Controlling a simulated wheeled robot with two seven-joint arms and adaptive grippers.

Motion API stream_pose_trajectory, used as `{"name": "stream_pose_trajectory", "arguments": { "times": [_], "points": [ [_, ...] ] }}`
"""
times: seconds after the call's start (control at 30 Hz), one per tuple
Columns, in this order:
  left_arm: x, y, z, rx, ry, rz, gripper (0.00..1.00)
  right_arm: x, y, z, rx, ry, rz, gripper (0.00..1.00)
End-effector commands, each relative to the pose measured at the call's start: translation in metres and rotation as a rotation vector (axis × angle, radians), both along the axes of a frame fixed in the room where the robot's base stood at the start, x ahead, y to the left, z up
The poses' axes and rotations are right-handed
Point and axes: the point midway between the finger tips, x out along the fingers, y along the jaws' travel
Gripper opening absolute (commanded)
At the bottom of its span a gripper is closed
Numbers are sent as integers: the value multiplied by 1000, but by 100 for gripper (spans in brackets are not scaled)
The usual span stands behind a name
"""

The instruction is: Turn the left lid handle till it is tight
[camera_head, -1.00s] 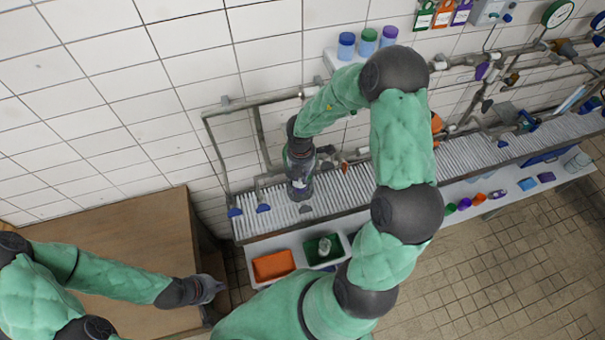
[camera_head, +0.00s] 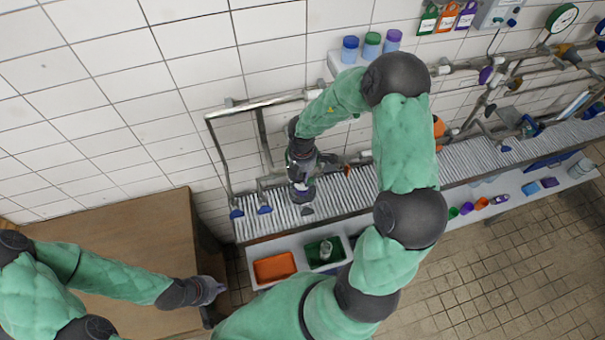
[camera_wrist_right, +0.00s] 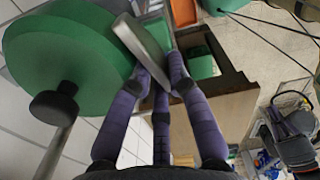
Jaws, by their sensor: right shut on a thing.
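In the right wrist view a large round green lid (camera_wrist_right: 70,50) fills the upper left. A flat grey handle bar (camera_wrist_right: 142,45) stands at its right edge, and a black knob (camera_wrist_right: 54,103) sits below. My right gripper (camera_wrist_right: 158,80) has its purple fingers shut on the grey handle bar. In the head view my right gripper (camera_head: 303,192) is over the grey slatted grating; the lid and handle cannot be made out there, behind my arm and hand. My left gripper (camera_head: 213,289) hangs by the brown table's edge, away from the lid; its fingers are too small to read.
The slatted grating (camera_head: 345,200) runs along the tiled wall, with grey pipes (camera_head: 265,103) above it. An orange bin (camera_head: 274,267) and a green bin (camera_head: 322,252) stand in front. A brown table (camera_head: 120,240) is at the left. Several small cups lie to the right.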

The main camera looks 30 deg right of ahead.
Motion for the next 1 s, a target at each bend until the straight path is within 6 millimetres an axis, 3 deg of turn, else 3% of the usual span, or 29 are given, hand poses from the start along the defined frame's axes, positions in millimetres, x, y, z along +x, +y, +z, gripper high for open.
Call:
{"name": "stream_pose_trajectory", "arguments": {
  "times": [0.07,0.1,0.13,0.57,1.0],
  "points": [
    [0,0,0,0,0,0,0,1,0,1,-1,-3,0,0],
    [0,0,0,0,0,0,0,1,0,1,-1,-3,0,21],
    [0,0,0,0,0,0,0,1,0,1,-1,-3,0,29],
    [0,0,0,0,0,0,0,1,0,6,-1,-3,1,29],
    [0,0,0,0,0,0,0,2,0,84,-1,-6,1,29]
  ]
}}
